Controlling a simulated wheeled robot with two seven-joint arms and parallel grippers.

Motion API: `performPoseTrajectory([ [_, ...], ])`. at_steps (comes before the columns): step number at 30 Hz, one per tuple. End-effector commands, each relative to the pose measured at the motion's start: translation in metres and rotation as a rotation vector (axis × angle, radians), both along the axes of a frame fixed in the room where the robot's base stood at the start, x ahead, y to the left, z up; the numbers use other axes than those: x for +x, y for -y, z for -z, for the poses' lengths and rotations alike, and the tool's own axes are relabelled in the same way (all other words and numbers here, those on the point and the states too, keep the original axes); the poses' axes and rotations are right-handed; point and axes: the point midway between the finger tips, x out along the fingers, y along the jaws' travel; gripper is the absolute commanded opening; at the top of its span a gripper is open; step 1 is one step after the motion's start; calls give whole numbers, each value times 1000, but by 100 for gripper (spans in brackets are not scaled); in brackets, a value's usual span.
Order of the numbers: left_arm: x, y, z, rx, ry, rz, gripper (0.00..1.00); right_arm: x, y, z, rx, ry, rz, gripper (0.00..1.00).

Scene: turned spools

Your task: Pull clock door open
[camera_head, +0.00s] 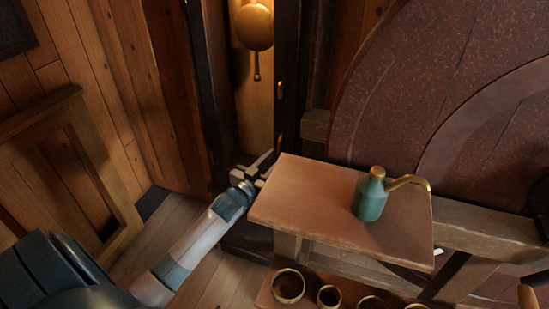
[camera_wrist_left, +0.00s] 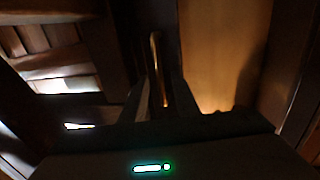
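The tall dark clock case (camera_head: 210,90) stands at the back, with a brass pendulum (camera_head: 255,28) hanging in front of its lit tan back panel. My left gripper (camera_head: 266,164) is low in front of the case, beside the workbench's left end. In the left wrist view, a slim upright brass handle (camera_wrist_left: 156,65) shows between its fingers. The fingers look apart, with the handle between them; contact cannot be made out. My right gripper is not in view.
A small wooden bench top (camera_head: 320,205) is close to the right of my left gripper, with a green oil can (camera_head: 370,197) on it. Several cups (camera_head: 289,286) sit on a lower shelf. A large round stone wheel (camera_head: 420,90) fills the back right.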

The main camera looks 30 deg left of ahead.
Motion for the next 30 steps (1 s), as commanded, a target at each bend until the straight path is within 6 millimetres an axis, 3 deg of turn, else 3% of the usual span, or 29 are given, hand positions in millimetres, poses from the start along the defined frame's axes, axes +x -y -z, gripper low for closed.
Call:
performPoseTrajectory([
  [9, 2, 0, 0, 0, 0, 0, 28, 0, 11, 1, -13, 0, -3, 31],
  [13, 2, 0, 0, 0, 0, 0, 0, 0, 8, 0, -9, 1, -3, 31],
  [23, 0, 0, 0, 0, 0, 6, 0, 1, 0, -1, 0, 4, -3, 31],
  [30, -12, -1, 0, 2, -2, 46, 0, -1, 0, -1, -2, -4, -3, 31],
])
